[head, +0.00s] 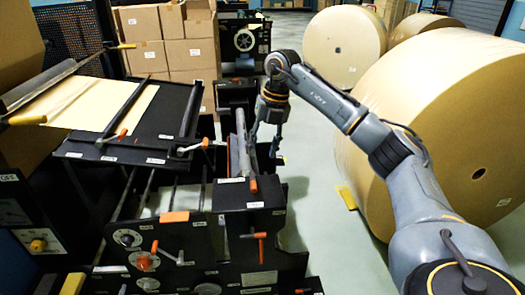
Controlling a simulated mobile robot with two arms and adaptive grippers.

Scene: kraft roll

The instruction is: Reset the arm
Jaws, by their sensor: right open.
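My right arm comes in from the lower right and reaches over to the black machine. My right gripper (264,140) points down beside a grey upright roller part (243,142) of the machine. Its fingers are apart and nothing shows between them. I cannot tell whether a finger touches the machine. My left gripper is not in view.
The black machine (228,227) with orange-handled levers fills the lower middle. A feed table with a cream sheet (100,105) is at left. Large kraft rolls (455,105) stand at right, and cardboard boxes (165,40) are stacked behind.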

